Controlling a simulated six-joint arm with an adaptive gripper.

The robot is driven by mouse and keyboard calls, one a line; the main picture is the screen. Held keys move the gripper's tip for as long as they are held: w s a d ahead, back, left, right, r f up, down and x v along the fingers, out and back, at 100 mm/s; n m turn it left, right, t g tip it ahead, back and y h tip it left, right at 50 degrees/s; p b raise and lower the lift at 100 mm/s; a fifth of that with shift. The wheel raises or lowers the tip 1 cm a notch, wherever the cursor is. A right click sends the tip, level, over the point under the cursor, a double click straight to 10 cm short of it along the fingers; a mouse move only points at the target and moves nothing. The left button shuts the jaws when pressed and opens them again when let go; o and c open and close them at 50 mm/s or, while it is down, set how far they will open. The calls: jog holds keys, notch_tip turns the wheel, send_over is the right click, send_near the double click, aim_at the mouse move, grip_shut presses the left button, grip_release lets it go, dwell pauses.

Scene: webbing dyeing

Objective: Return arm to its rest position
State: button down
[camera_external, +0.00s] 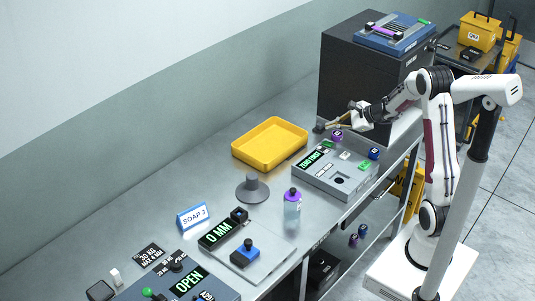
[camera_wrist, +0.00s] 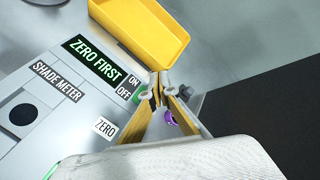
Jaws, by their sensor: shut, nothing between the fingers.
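My gripper (camera_external: 328,126) is at the end of my arm, above the back edge of the shade meter. Its tan fingers reach left in the external view. In the wrist view my gripper (camera_wrist: 158,82) has its fingertips together, with nothing seen between them. The shade meter (camera_external: 326,181) lies below and shows "ZERO FIRST". It also shows in the wrist view (camera_wrist: 58,122). A purple-topped item (camera_wrist: 170,118) shows partly behind the fingers. My arm is bent and stretched out over the bench from its white base.
A yellow tray (camera_external: 241,152) lies left of the meter. A tall black cabinet (camera_external: 345,85) stands close behind my gripper. A purple-capped bottle (camera_external: 292,210) stands near the bench's front edge. A grey round stand (camera_external: 252,190) is beyond it. Open floor (camera_external: 500,220) lies right.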

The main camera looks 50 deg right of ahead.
jog(key=shift+a, duration=0.15)
jog(key=shift+s+a+f+n, duration=0.1)
jog(key=shift+s+a+n, duration=0.1)
jog(key=shift+n, duration=0.1)
jog(key=s+a+n, duration=0.1)
jog(key=s+a+f+n+g+y, duration=0.1)
jog(key=a, duration=0.1)
jog(key=s+a+f+n+g, duration=0.1)
jog(key=s, duration=0.1)
jog(key=shift+a+f+y, duration=0.15)
jog(key=shift+y, duration=0.25)
jog(key=s+a+r+n+g+h, duration=0.1)
jog(key=s+a+r+n, duration=0.3)
jog(key=s, duration=0.5)
jog(key=s+a+r+n+g+h, duration=0.1)
jog(key=s+a+r+n, duration=0.4)
jog(key=s+n, duration=0.5)
jog(key=s+a+r+n+g+h, duration=0.1)
jog(key=s+a+r+n, duration=0.3)
jog(key=s+a+n, duration=0.3)
jog(key=shift+s+a+r+h, duration=0.15)
jog(key=shift+s+a+h, duration=0.45)
jog(key=shift+s, duration=1.1)
